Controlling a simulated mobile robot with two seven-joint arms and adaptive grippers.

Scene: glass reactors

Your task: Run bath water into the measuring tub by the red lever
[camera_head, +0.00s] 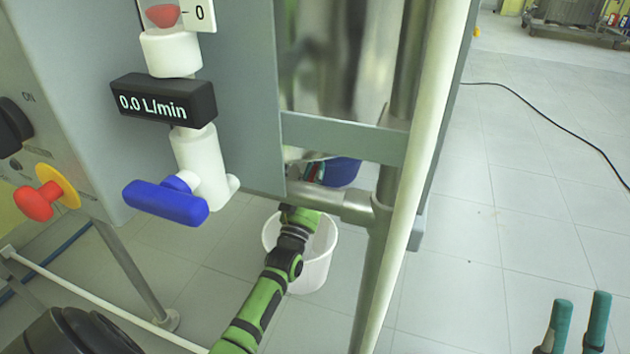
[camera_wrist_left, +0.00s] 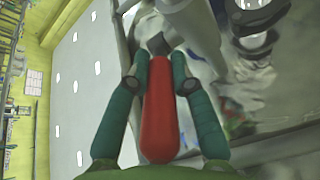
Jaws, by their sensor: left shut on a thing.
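The red lever (camera_wrist_left: 157,120) lies between the two teal fingers of my left gripper (camera_wrist_left: 160,80), which is shut on it. In the head view my left gripper (camera_head: 314,170) is small and partly hidden behind the frame's crossbar and pipe. A white tub (camera_head: 318,275) stands on the floor below, with my green left arm passing over its opening. I cannot see what is in the tub. My right gripper (camera_head: 581,308) is at the lower right, with its two teal fingers apart and nothing between them.
A flow display (camera_head: 163,101) reads 0.0 L/min above a blue valve handle (camera_head: 165,201). A red knob (camera_head: 36,203) sits on the panel at left. A pale upright post (camera_head: 415,160) stands right of the tub. The tiled floor at right is open, crossed by a black cable (camera_head: 560,127).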

